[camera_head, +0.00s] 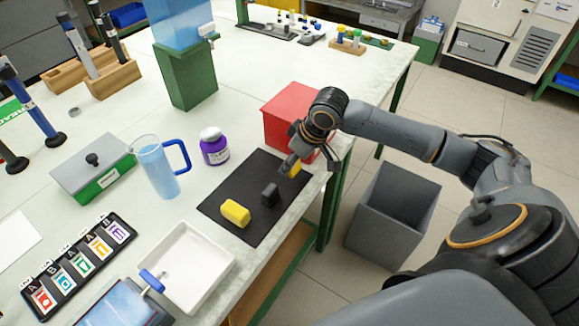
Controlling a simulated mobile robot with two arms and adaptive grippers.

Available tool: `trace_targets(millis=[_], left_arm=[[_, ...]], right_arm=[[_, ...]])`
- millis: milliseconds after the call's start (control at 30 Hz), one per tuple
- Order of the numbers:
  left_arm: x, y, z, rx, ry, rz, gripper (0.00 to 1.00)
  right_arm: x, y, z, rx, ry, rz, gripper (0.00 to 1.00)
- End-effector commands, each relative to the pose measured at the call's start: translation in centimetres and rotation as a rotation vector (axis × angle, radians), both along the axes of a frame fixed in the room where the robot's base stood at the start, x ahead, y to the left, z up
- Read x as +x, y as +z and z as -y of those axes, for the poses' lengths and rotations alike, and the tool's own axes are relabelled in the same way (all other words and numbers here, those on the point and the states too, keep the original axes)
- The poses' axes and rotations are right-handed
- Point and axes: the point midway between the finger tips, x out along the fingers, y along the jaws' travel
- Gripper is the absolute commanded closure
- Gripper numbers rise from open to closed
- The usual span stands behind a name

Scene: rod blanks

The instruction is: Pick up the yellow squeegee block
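A yellow block (235,213) lies on the black mat (222,188) at the table's front right. A black block (270,194) lies to its right on the mat. A second yellow piece (295,171) shows at the mat's far right, partly hidden by my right gripper. I cannot tell from this view which yellow piece is the squeegee block. My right gripper (287,167) is at that second yellow piece, pointing down at it. Its fingers are too small and overlapped to tell whether they are open or shut on it. My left gripper is not in view.
A red box (283,110) stands close behind my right gripper. A purple jar (214,147), a blue-handled jug (158,168) and a white tray (177,292) stand left of the mat. A grey bin (402,199) is on the floor to the right.

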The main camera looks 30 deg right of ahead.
Motion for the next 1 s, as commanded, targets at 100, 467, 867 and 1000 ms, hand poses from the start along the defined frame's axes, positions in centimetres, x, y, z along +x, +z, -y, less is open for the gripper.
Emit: trace_targets(millis=[100,467,867,1000], left_arm=[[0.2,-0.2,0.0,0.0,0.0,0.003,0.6],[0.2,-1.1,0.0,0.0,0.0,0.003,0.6],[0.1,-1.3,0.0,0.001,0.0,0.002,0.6],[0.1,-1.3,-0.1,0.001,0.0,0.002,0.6]], right_arm=[[-2.5,3.2,-0.4,-0.004,0.003,0.005,0.9],[-10.2,6.9,-2.0,-0.006,0.001,0.0,0.9],[-11.9,7.9,-2.6,0.001,-0.001,0.001,0.9],[-11.9,7.9,-2.6,0.001,-0.001,0.001,0.9]])
